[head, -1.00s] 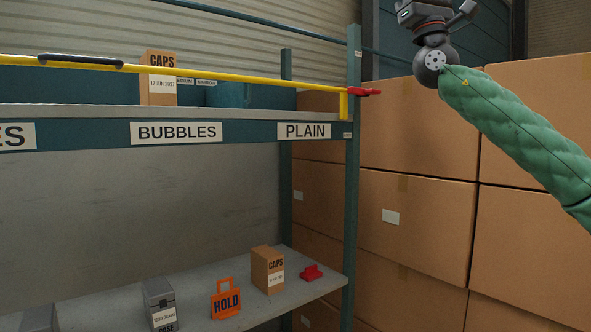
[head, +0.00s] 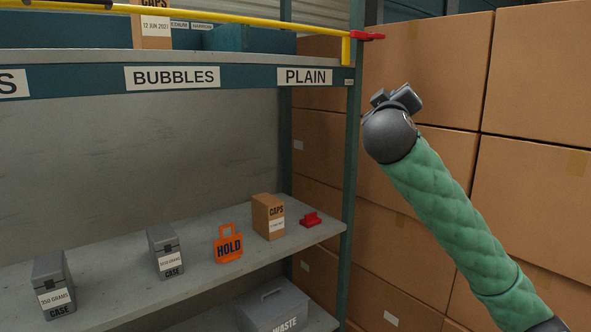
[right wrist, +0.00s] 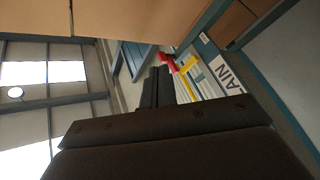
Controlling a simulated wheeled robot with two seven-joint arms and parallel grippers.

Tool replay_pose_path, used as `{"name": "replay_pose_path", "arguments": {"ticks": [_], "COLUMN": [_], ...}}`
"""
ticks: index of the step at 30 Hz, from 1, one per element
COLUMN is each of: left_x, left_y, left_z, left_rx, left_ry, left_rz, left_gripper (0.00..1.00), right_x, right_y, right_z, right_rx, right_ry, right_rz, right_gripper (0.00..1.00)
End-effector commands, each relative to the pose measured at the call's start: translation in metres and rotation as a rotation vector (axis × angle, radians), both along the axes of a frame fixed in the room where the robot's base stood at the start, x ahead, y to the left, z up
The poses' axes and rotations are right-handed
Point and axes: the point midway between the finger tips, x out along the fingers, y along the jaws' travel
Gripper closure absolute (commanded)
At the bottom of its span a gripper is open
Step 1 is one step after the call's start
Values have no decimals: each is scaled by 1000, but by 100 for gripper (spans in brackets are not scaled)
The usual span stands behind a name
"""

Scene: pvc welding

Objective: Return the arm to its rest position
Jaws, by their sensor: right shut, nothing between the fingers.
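My right arm comes into the head view from the lower right in a green padded sleeve and ends in a dark grey ball joint. This end is in front of the stacked cartons, right of the shelf post. Beyond the fingertips show the red end piece and the yellow bar. My left arm and gripper are out of view.
A teal shelf rack (head: 100,77) stands at left, with a yellow bar (head: 240,19) along its upper level. The lower shelf holds grey cases (head: 165,252), an orange HOLD tag (head: 228,245), a CAPS box (head: 267,217) and a red piece (head: 311,220). Cartons (head: 420,45) fill the right.

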Motion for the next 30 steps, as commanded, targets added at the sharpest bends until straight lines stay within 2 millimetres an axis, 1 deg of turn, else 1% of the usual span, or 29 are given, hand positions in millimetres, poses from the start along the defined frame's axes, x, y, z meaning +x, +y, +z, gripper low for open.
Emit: {"name": "replay_pose_path", "arguments": {"ticks": [1, 2, 3, 8, 9, 11, 12, 14, 15, 17, 18, 20, 21, 24, 30], "left_x": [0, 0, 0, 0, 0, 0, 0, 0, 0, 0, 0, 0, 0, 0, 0], "left_y": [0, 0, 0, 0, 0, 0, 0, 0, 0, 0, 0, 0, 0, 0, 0], "left_z": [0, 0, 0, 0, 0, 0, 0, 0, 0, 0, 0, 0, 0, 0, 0], "left_rx": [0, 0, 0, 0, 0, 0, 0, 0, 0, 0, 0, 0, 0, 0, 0], "left_ry": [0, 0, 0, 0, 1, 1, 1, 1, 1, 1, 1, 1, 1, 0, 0], "left_rz": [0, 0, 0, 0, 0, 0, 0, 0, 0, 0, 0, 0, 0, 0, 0], "left_gripper": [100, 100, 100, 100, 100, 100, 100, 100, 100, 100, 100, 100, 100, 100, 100], "right_x": [1, 0, 0, -7, -10, -14, -18, -23, -27, -34, -38, -45, -50, -64, -94], "right_y": [5, 8, 10, 22, 24, 28, 31, 34, 37, 40, 42, 45, 47, 51, 56], "right_z": [-26, -39, -56, -124, -141, -165, -181, -204, -219, -241, -256, -277, -291, -324, -388], "right_rx": [31, 49, 71, 151, 166, 191, 207, 231, 247, 269, 285, 309, 323, 362, 440], "right_ry": [47, 73, 107, 241, 273, 320, 350, 393, 423, 462, 488, 525, 549, 606, 710], "right_rz": [27, 43, 61, 126, 141, 162, 176, 195, 208, 226, 238, 254, 265, 287, 316], "right_gripper": [100, 100, 100, 100, 100, 100, 100, 100, 100, 100, 100, 100, 100, 100, 100]}}
